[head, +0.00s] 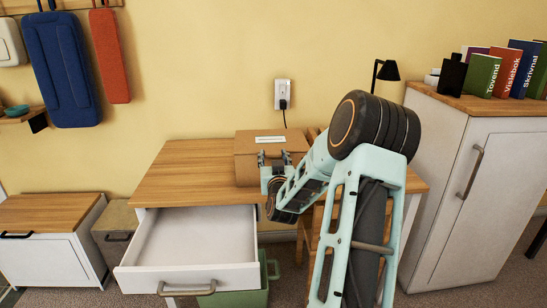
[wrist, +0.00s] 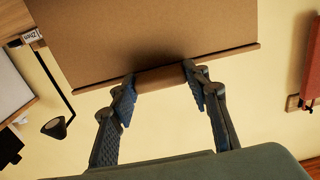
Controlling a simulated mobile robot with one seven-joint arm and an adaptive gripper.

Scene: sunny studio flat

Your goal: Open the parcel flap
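The parcel is a brown cardboard box (head: 247,171) on the desk against the wall, with a pale label (head: 270,139) on top. My gripper (head: 275,157) is at the box's front right side, and my arm hides part of it. In the wrist view a broad cardboard panel (wrist: 150,35) fills the top, with a ridge along its edge and a short tab (wrist: 160,78) there. My gripper's fingers (wrist: 160,74) are spread apart, one at each end of the tab. I cannot tell whether they touch it.
The desk (head: 180,170) has an open, empty drawer (head: 195,240) at its front left. A green bin (head: 235,298) stands below. A black lamp (head: 386,70) is behind my arm, and a white cabinet (head: 460,210) stands to the right. The desktop left of the box is clear.

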